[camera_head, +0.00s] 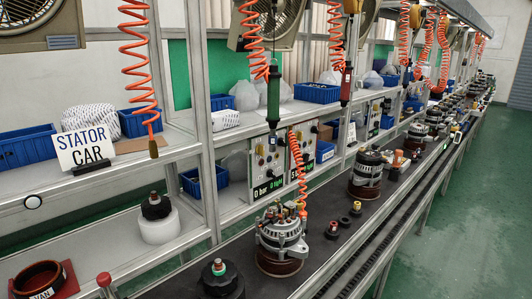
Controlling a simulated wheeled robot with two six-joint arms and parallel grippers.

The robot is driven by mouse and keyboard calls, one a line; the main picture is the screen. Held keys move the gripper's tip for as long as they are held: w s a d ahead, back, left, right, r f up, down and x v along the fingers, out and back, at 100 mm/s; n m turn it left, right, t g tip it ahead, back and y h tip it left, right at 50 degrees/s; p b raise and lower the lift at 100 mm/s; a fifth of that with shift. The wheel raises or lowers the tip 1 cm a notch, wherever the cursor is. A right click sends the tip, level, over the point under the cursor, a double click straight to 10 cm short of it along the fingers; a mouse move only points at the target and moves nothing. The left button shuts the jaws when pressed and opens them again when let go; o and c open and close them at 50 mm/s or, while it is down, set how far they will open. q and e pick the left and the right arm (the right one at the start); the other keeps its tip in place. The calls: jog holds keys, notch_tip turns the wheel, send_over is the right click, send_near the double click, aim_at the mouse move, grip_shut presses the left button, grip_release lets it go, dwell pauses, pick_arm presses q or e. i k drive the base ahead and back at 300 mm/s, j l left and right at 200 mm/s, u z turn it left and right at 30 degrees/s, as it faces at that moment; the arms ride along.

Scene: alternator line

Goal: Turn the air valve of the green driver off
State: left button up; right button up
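Neither of my grippers shows in the view.
An alternator (282,235) stands on the dark conveyor below the panels, with more units farther along. A red driver (346,85) hangs to the right. A "STATOR CAR" sign (84,146) and blue bins (27,146) sit on the left shelf. Green floor (470,200) is clear at right.

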aim_at(260, 149)
jog(key=i+l, duration=0.15)
jog(key=l, duration=0.2)
jog(key=i+l+u, duration=0.2)
jog(key=i+l, duration=0.15)
jog(key=l, duration=0.35)
jog(key=i+l, duration=0.1)
jog(key=l, duration=0.25)
jog(key=i+l+u, duration=0.1)
jog(key=l, duration=0.25)
jog(key=i, duration=0.05)
